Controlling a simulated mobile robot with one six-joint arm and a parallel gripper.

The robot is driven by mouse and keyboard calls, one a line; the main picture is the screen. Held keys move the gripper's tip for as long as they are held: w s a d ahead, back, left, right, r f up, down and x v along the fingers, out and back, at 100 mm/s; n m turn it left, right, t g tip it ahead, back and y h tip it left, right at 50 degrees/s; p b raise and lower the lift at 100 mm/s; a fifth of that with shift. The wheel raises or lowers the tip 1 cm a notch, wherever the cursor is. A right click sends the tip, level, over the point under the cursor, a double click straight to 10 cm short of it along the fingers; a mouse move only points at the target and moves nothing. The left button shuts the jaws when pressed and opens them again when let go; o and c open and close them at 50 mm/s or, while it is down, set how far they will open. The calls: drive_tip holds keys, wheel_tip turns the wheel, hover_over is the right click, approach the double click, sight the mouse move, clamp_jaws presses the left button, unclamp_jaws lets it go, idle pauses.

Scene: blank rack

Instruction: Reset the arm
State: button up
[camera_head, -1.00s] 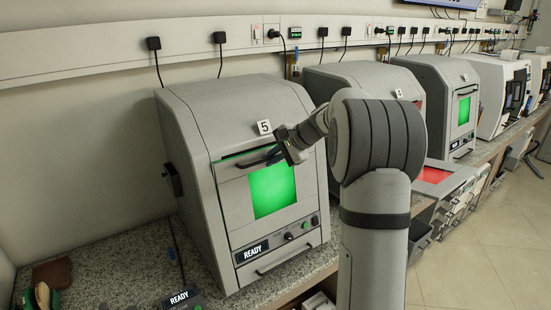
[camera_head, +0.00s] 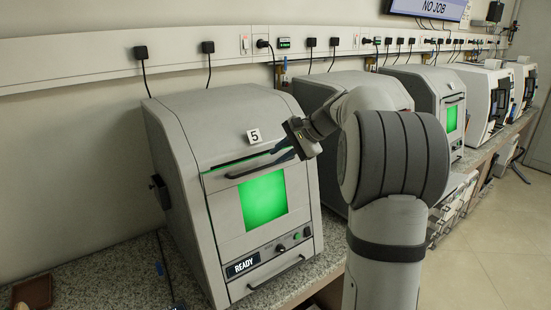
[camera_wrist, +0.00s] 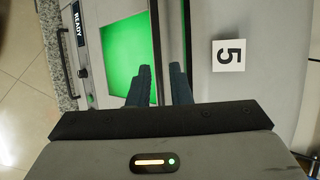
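My gripper (camera_head: 284,148) is in front of the upper door of the grey machine (camera_head: 215,112) marked 5, near the right end of its dark handle (camera_head: 258,164). In the wrist view, the two dark fingertips of my gripper (camera_wrist: 161,82) stand apart with a gap between them, and I see nothing held. The green window (camera_wrist: 126,50) is beyond the left finger, and the number 5 label (camera_wrist: 229,55) is to the right. Contact between the fingers and the handle cannot be told. My arm hides part of the bench behind it.
More grey machines (camera_head: 425,82) stand in a row along the bench to the right. A wall rail (camera_head: 90,64) with plugs and cables runs above them. Open floor (camera_head: 490,240) is at right.

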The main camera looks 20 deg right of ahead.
idle(0.3)
drive_tip(key=s+a+f+n+g+h, duration=0.1)
drive_tip(key=s+a+f+n+h, duration=0.15)
drive_tip(key=s+a, duration=0.4)
drive_tip(key=s+a+f+n+g+h, duration=0.1)
drive_tip(key=s+a+n, duration=0.2)
drive_tip(key=s, duration=0.7)
drive_tip(key=s+a+f+n+h+b, duration=0.1)
drive_tip(key=s+f+n+h, duration=0.2)
drive_tip(key=s, duration=1.4)
drive_tip(key=shift+s+f+n+g, duration=0.2)
drive_tip(key=shift+f+n+g, duration=0.2)
drive_tip(key=shift+f+n, duration=2.15)
drive_tip(key=shift+a+f+m+h, duration=0.15)
drive_tip(key=shift+f+m+h, duration=0.1)
drive_tip(key=shift+f+m, duration=0.15)
drive_tip(key=shift+c, duration=0.2)
